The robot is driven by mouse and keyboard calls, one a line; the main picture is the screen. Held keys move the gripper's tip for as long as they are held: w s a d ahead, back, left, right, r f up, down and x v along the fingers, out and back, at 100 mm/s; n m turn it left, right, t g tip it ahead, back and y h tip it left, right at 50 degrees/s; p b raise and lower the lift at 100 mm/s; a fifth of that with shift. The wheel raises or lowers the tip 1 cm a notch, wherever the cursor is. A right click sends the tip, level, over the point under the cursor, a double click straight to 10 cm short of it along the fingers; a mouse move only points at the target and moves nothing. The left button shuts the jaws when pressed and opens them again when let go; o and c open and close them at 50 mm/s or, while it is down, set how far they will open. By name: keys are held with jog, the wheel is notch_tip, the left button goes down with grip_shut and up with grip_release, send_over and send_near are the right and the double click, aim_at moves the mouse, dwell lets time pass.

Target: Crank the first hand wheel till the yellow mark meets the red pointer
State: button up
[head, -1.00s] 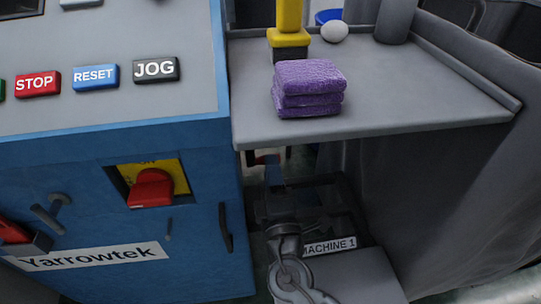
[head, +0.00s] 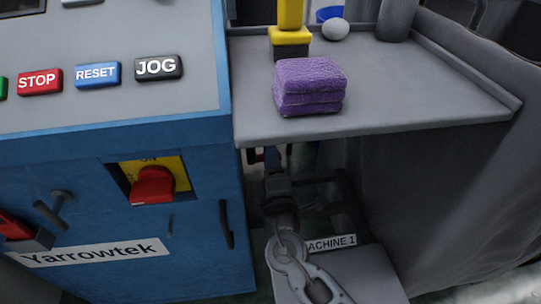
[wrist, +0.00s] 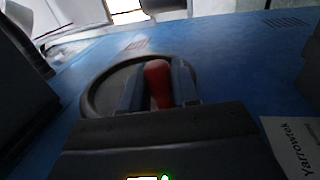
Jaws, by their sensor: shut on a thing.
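The hand wheel (wrist: 97,98) shows in the wrist view as a dark round rim against a blue machine panel. Its red handle (wrist: 157,78) stands between the two fingers of my gripper (wrist: 160,88), which is shut on it. In the head view my gripper (head: 272,160) is below the grey shelf, beside the blue cabinet, and mostly hidden in shadow. The yellow mark and the red pointer cannot be made out in either view.
The grey shelf (head: 420,105) overhangs my arm and carries folded purple cloths (head: 310,87). The blue cabinet (head: 95,225) with a red switch (head: 152,185) stands left. A dark grey surface (head: 440,190) closes off the right. A MACHINE 1 label (head: 332,243) is partly covered by my arm.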

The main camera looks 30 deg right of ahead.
grip_shut()
jog(key=shift+s+r+p, duration=0.1)
jog(key=shift+r+p, duration=0.1)
jog(key=shift+p, duration=0.4)
